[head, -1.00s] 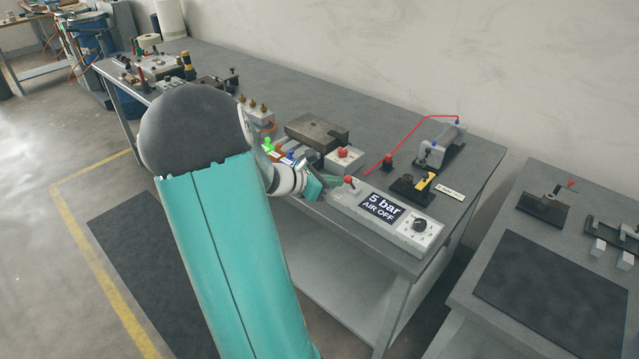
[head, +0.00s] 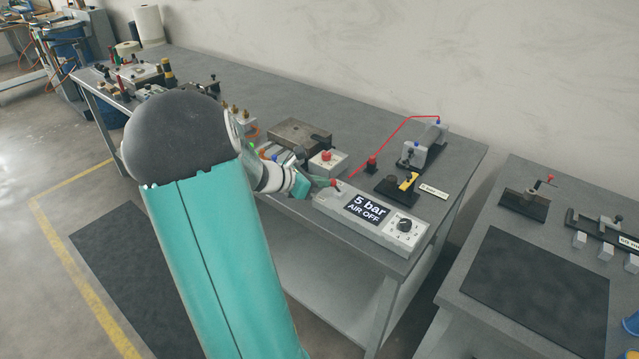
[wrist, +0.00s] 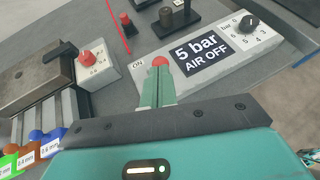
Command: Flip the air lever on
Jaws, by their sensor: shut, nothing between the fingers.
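The air panel (head: 385,236) is a long pale box at the bench's front edge, with a display reading "5 bar AIR OFF" and a black dial (head: 404,225). The air lever has a red knob (wrist: 160,62) at the panel's left end, near an "ON" label; the knob also shows in the head view (head: 337,183). My gripper (wrist: 158,80) is shut and empty. Its green fingertips are right at the knob, overlapping its near side in the wrist view; I cannot tell whether they touch. The lever's stem is hidden behind the fingers.
A red post (head: 371,164), a yellow-handled device (head: 408,182) and a cylinder (head: 425,148) with a red hose stand behind. A second table (head: 540,275) is at right.

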